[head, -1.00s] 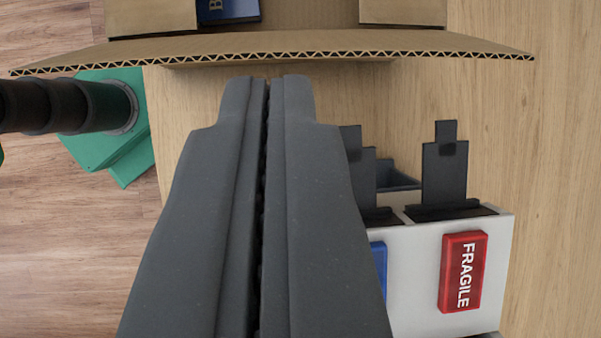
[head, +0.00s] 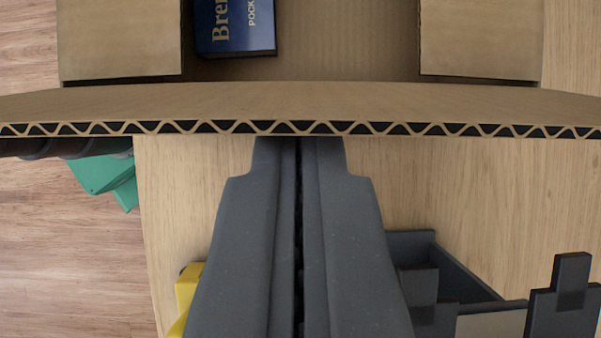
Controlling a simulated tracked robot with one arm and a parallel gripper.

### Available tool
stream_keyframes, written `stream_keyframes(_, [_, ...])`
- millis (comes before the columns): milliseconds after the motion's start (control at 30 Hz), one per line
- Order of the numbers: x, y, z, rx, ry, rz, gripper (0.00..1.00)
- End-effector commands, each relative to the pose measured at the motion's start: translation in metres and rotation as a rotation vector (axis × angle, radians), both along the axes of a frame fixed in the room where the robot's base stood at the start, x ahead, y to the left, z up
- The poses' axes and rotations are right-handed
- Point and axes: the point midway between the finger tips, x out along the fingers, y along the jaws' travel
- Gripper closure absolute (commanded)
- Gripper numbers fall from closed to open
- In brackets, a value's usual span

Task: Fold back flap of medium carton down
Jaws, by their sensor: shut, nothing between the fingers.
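The medium carton fills the top of the head view. One of its flaps (head: 300,104) stands raised across the picture, its corrugated edge towards me. Two side flaps, left (head: 120,40) and right (head: 480,40), lie folded inward. Between them a dark blue box (head: 236,26) shows inside the carton. My gripper (head: 298,142) is shut and empty. Its fingertips reach the raised flap's edge and their very ends are hidden by it; whether they touch it I cannot tell.
The wooden counter (head: 190,180) lies below, with floor (head: 60,240) to the left. A green object (head: 105,175) stands at the left. A yellow object (head: 188,285) sits left of my gripper. A dark tray (head: 440,265) and black upright pieces (head: 563,300) stand at the lower right.

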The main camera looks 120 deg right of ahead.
Motion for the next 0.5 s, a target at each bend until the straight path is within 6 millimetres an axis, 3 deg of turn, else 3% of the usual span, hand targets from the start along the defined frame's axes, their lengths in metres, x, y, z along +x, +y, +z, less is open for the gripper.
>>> stream_keyframes(100, [0.007, 0.011, 0.010, 0.000, 0.000, -0.001, 1.00])
stream_keyframes(500, [0.028, 0.044, 0.003, 0.000, 0.000, -0.001, 1.00])
